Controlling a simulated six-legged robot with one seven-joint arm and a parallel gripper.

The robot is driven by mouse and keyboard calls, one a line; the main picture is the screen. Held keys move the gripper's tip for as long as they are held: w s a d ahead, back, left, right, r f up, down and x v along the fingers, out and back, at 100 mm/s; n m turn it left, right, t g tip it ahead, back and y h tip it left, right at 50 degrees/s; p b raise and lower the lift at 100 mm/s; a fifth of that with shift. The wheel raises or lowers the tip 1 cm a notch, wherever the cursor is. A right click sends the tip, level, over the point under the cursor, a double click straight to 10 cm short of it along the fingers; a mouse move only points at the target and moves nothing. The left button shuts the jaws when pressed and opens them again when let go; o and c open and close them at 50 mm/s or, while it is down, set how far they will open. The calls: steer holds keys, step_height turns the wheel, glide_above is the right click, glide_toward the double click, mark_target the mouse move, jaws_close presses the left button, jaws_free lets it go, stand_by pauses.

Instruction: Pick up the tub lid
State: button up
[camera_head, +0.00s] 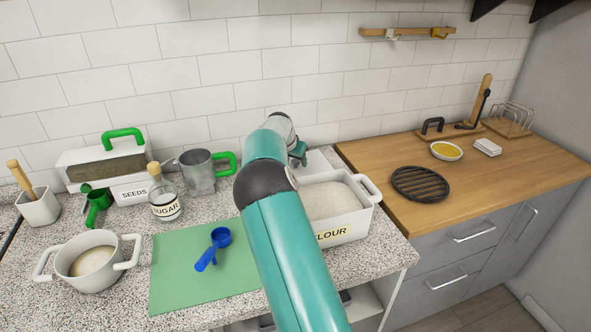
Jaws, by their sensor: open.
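A white tub labelled FLOUR (345,228) stands on the speckled counter, right of my arm. Its top is open and pale flour shows inside. A flat white piece (320,163), which looks like the tub lid, lies behind the tub against the wall side. My arm covers its left part. My gripper (299,154) is at the left edge of this white piece. It is open, with its fingers mostly hidden behind my arm. I cannot tell whether it touches the lid.
A SEEDS box (133,190) with a green handle, a SUGAR jar (165,205), a metal mug (198,173) and a pot (92,262) stand left. A blue scoop (213,249) lies on a green mat (172,290). A wooden counter (400,225) with a black trivet (420,184) is right.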

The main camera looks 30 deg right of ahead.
steer(key=shift+r, duration=0.1)
steer(key=c, duration=1.1)
steer(key=shift+c, duration=0.2)
